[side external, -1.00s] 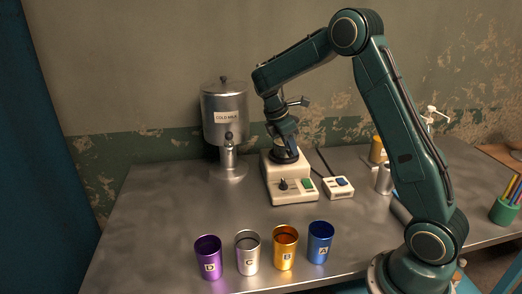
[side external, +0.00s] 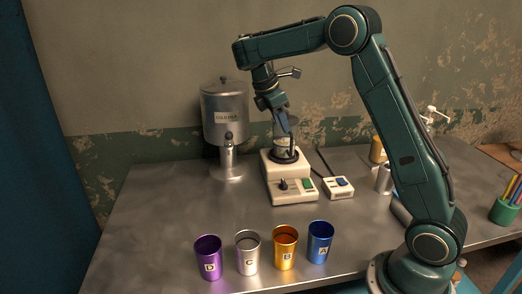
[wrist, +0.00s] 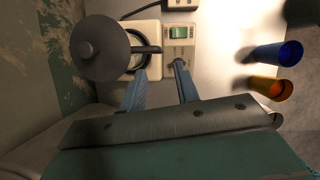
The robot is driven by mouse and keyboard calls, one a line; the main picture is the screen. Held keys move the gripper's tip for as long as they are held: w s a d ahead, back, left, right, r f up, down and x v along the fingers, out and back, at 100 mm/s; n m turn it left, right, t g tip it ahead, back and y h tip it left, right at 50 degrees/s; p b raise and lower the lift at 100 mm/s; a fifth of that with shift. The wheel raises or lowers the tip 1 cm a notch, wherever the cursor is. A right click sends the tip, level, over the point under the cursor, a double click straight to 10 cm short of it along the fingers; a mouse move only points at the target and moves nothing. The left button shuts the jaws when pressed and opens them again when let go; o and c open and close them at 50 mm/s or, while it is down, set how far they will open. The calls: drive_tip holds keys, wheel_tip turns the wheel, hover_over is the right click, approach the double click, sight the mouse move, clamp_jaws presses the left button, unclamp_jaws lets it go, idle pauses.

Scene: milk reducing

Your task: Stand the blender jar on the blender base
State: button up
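The blender jar (side external: 283,144) stands upright on the blender base (side external: 291,189), in the dark collar at its back. In the wrist view, a dark round lid (wrist: 100,47) tops the jar, and the pale base (wrist: 146,28) shows behind it. The jar's dark handle sticks out to the right there. My gripper (side external: 289,131) is just above and in front of the jar in the side view. In the wrist view its blue fingers (wrist: 160,75) are spread with nothing held between them. Whether a finger touches the handle cannot be told.
A steel milk dispenser (side external: 224,115) stands left of the base. A small switch box (side external: 338,187) lies to its right. Purple (side external: 208,258), silver (side external: 247,254), gold (side external: 285,249) and blue (side external: 320,243) cups line the front edge. The table between cups and base is clear.

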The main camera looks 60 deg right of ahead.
drive_tip(key=shift+v, duration=1.7)
drive_tip(key=s+a+r+m+t, duration=0.5)
drive_tip(key=s+r, duration=0.3)
drive_tip(key=s, duration=0.3)
drive_tip(key=s+a+f+m+t+y, duration=0.1)
drive_tip(key=s+a+f+m+y, duration=0.1)
drive_tip(key=s+a, duration=0.4)
drive_tip(key=s+a+f+m+t+y, duration=0.1)
drive_tip(key=s+a+f+m+t, duration=0.1)
drive_tip(key=s+a+f+m, duration=0.2)
drive_tip(key=s+a, duration=0.2)
drive_tip(key=s, duration=0.2)
drive_tip(key=shift+s+f+y, duration=0.3)
drive_tip(key=shift+s+y, duration=0.1)
